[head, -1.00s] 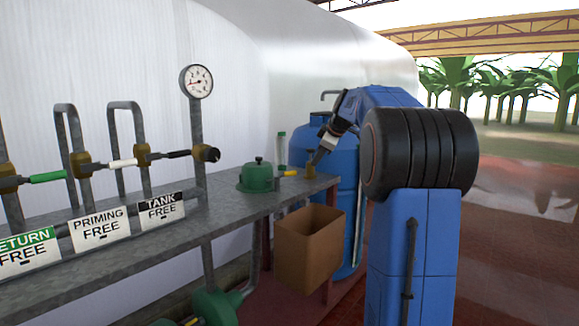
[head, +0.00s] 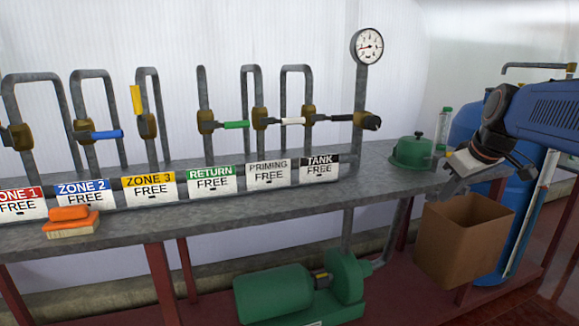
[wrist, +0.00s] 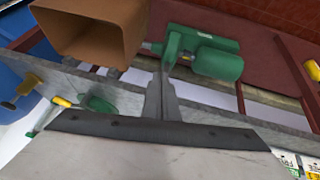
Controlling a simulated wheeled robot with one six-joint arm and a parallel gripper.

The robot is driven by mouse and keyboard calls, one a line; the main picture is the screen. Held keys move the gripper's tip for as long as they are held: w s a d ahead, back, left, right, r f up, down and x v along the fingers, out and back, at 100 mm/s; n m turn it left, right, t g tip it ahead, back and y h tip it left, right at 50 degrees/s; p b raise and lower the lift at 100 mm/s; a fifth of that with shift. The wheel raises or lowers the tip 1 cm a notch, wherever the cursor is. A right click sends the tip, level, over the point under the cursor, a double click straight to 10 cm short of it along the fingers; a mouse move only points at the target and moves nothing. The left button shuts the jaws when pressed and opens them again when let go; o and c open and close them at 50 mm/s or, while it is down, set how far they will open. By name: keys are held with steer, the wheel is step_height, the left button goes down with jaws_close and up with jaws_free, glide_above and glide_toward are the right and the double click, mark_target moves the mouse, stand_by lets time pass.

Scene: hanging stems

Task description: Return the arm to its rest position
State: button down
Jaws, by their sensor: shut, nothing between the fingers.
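My gripper (head: 447,184) is at the right in the head view, on my blue arm. It points down and left, beside the box and near the right end of the bench. In the wrist view my gripper (wrist: 163,65) reaches up the picture from the grey wrist plate, with its narrow fingers together and nothing between them. The fingertips show over the shelf below the bench.
A cardboard box (head: 455,245) stands close below my gripper. A green lidded pot (head: 411,153) sits on the grey bench (head: 240,205); a blue barrel (head: 525,215) is behind. A green pump (head: 285,290) is underneath. Valve pipes and signs line the bench.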

steer(key=s+a+f+m, duration=0.1)
steer(key=s+a+f, duration=0.2)
steer(key=s+f, duration=0.3)
steer(key=s+a+f+m+g, duration=0.1)
steer(key=s+a+f, duration=0.2)
steer(key=s+f, duration=0.3)
steer(key=s+a+f+m, duration=0.2)
steer(key=s+a+f, duration=0.2)
steer(key=s, duration=0.8)
step_height(320, 180, down, 2)
steer(key=shift+s+f, duration=0.1)
steer(key=shift+s, duration=0.1)
